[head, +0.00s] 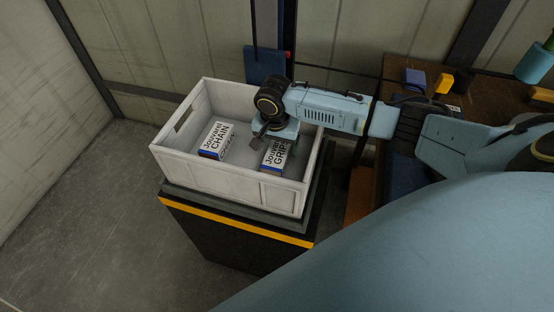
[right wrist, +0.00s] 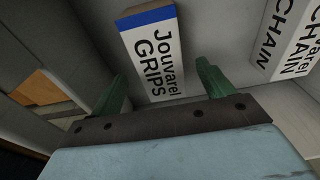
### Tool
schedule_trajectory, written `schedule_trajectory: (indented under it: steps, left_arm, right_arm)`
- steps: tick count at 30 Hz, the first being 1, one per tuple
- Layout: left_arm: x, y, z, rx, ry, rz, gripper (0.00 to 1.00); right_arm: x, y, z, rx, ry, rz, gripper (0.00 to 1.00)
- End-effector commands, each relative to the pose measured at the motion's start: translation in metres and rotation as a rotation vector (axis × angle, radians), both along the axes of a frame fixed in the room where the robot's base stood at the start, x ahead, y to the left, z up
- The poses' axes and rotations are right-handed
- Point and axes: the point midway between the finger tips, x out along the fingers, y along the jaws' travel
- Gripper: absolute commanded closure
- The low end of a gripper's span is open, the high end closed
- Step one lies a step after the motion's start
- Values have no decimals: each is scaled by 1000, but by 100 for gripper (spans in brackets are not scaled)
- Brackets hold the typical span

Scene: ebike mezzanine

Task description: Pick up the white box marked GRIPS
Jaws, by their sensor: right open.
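The white box marked GRIPS (head: 275,154), with a blue end, lies in a white crate (head: 233,186), on its right side. In the right wrist view the GRIPS box (right wrist: 154,55) shows ahead of my right gripper (right wrist: 167,88). The two green fingertips are apart with nothing held between them, and the box's near end appears between them. I cannot tell how far above the box they are. My left gripper is not in view.
A white box marked CHAIN (head: 216,139) lies in the crate's left part; it also shows in the right wrist view (right wrist: 290,40). The crate stands on a black stand with a yellow edge (head: 237,223). A brown bench (head: 418,75) with small items is at the right.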

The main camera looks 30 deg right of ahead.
Motion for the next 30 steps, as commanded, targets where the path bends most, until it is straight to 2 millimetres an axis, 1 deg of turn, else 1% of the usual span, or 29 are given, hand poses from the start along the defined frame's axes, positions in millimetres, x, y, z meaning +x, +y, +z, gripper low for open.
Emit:
schedule_trajectory:
  steps: [5, 9, 13, 16, 23, 30]
  left_arm:
    - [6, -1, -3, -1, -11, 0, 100]
    - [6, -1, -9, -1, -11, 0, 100]
    - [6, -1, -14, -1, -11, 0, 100]
    - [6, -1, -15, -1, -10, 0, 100]
    - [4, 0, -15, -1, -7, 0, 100]
    - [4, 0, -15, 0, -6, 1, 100]
  right_arm:
    - [0, -1, -13, -1, -1, 0, 20]
    - [0, -1, -35, -2, 1, 0, 20]
    - [2, -2, -52, -1, -1, 0, 20]
    - [2, -3, -57, -1, -1, 1, 20]
    - [2, -3, -57, -1, -1, 1, 20]
    - [2, -3, -57, -1, -1, 1, 51]
